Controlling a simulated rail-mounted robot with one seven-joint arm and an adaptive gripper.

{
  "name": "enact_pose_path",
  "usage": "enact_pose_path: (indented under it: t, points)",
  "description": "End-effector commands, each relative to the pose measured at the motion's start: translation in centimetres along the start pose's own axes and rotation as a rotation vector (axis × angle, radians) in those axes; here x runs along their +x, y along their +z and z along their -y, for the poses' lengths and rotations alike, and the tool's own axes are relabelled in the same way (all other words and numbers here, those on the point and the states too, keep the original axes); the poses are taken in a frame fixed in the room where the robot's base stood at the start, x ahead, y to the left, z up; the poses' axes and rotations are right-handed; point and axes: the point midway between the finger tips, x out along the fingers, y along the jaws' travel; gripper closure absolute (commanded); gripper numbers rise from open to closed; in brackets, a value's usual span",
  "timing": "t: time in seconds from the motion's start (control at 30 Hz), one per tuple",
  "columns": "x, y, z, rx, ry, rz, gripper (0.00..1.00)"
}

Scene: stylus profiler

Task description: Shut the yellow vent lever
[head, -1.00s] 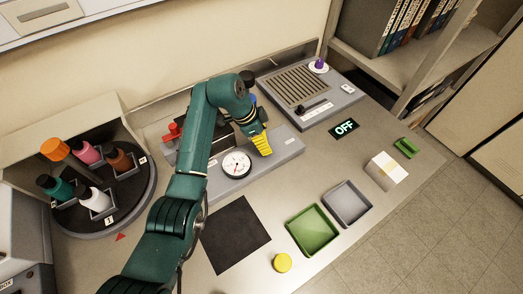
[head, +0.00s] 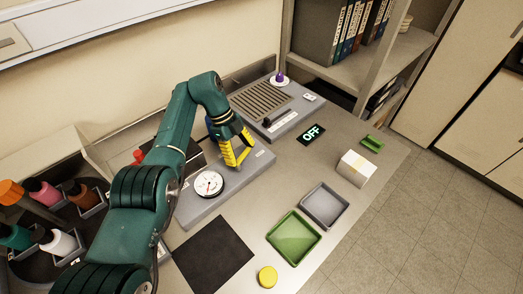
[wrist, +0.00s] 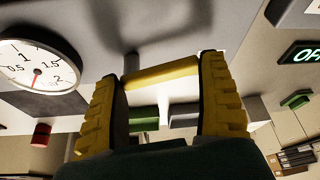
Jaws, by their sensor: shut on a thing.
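The yellow vent lever shows in the wrist view as a yellow bar (wrist: 160,74) spanning between my two fingertips. My gripper (head: 237,152) has ribbed yellow fingers and is over the grey instrument block, to the upper right of the round gauge (head: 208,184). In the wrist view my gripper (wrist: 160,85) is shut on the bar, with one fingertip at each end of it. In the head view the fingers and lever are the same yellow, and I cannot separate the lever clearly. The gauge also shows in the wrist view (wrist: 38,65), at the left.
A grey ribbed plate unit (head: 268,105) stands behind the gripper. A lit OFF sign (head: 311,134) is to the right. A green tray (head: 293,238), a grey tray (head: 324,207), a black mat (head: 213,256) and a yellow disc (head: 268,277) lie in front. A bottle carousel stands at left.

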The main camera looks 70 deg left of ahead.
Motion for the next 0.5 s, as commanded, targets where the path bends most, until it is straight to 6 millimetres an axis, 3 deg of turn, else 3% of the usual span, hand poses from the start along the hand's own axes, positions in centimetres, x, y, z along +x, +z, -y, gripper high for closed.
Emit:
enact_pose_path:
  t: [0.5]
  points:
    - [0.75, -0.48, -1.19, 0.227, 0.1, -0.013, 0.63]
